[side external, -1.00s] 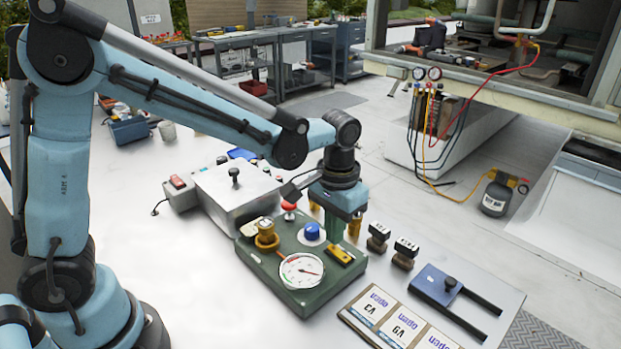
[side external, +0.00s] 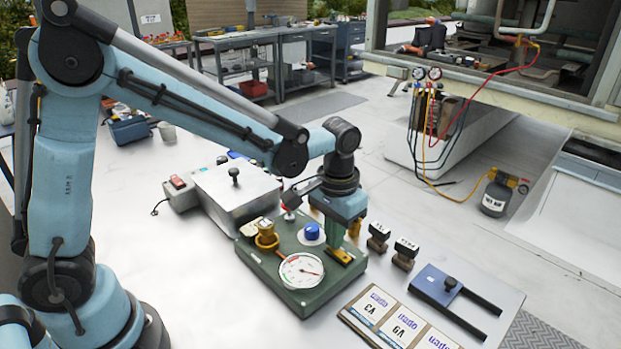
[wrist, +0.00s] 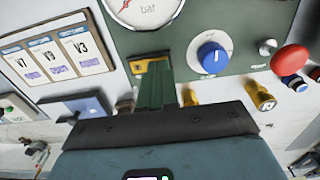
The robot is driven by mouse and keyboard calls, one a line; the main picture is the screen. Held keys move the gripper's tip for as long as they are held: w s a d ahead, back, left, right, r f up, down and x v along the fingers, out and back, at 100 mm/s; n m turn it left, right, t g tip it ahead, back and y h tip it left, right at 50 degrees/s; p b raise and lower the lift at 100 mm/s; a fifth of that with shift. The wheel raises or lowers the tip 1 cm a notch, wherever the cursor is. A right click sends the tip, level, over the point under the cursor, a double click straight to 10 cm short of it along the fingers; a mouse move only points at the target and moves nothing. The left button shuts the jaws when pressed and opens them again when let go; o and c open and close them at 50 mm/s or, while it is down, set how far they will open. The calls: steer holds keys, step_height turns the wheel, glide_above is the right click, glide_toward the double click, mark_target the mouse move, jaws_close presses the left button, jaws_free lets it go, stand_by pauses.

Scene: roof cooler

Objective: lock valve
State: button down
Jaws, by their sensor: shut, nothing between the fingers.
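A green panel box (side external: 270,270) stands on the white bench. It carries a round pressure gauge (side external: 302,270), a blue knob (side external: 312,231), a brass round-topped fitting (side external: 266,238) and a small yellow piece (side external: 342,258) near its right edge. In the wrist view the yellow piece (wrist: 150,60) is partly covered by my fingers, and the blue knob (wrist: 213,57) is to their right. My gripper (side external: 341,248) points down, shut and empty, with its green fingertips at the yellow piece. I cannot tell whether they touch it. Which part is the valve is not clear.
A red button (wrist: 291,58) and brass fittings (wrist: 260,96) are on the panel side. Two dark stamp-like blocks (side external: 379,237), a board of printed cards (side external: 385,318) and a blue sliding plate (side external: 437,284) lie to the right. A silver box (side external: 236,192) stands behind.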

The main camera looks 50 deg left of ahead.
steer(key=shift+f, duration=0.3)
steer(key=shift+r, duration=3.5)
steer(key=s+a+r+t, duration=0.1)
steer(key=s+a+t, duration=0.6)
steer(key=s+a, duration=0.2)
steer(key=shift+s+r, duration=0.3)
steer(key=shift+r, duration=0.05)
